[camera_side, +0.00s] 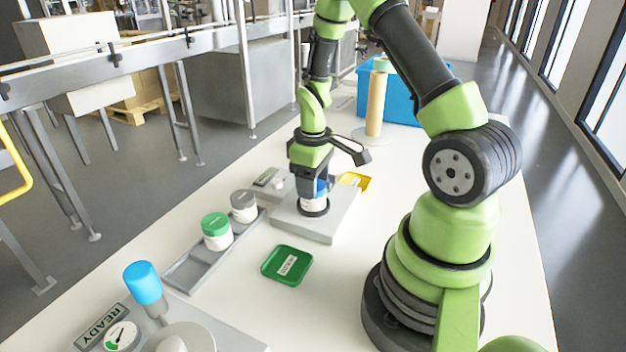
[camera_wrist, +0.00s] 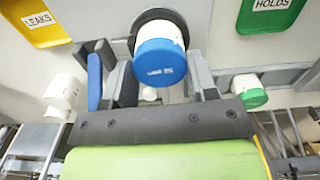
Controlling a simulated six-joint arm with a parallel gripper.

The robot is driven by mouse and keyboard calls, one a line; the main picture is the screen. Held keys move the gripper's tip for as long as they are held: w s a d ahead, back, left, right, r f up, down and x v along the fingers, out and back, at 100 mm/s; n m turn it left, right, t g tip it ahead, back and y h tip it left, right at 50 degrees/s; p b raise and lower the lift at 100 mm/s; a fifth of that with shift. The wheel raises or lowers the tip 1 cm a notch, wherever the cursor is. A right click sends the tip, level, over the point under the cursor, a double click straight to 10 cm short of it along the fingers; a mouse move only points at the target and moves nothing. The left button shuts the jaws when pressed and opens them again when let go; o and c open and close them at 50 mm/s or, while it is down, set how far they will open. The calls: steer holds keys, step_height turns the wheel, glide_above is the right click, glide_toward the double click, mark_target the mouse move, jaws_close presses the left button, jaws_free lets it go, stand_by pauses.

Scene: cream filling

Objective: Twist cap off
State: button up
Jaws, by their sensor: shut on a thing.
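The jar (camera_side: 312,205) is white with a blue cap (camera_side: 321,187) and stands upright in a dark ring on a grey block (camera_side: 325,228). In the wrist view, the blue cap (camera_wrist: 160,64) faces me with a small white mark on it, and the white jar wall (camera_wrist: 160,30) shows behind it. My gripper (camera_side: 314,184) points down over the jar, with its fingers on either side of the cap. In the wrist view, my gripper (camera_wrist: 155,70) is shut on the blue cap. The cap covers the jar's mouth, and the fingers partly hide it.
A grey rack (camera_side: 190,268) holds a green-capped jar (camera_side: 217,232) and a grey-capped jar (camera_side: 244,206). A green tray (camera_side: 272,266) marked HOLDS lies in front; a yellow tray (camera_side: 364,181) marked LEAKS lies behind. A blue-topped post (camera_side: 143,282) and READY sign (camera_side: 102,327) stand front left.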

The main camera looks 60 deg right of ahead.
steer(key=n, duration=0.3)
steer(key=shift+s+a+n, duration=0.1)
steer(key=shift+n, duration=0.3)
steer(key=n, duration=0.4)
steer(key=shift+s, duration=0.1)
steer(key=shift+n, duration=0.9)
steer(key=shift+n, duration=0.8)
steer(key=n, duration=0.4)
steer(key=o, duration=0.9)
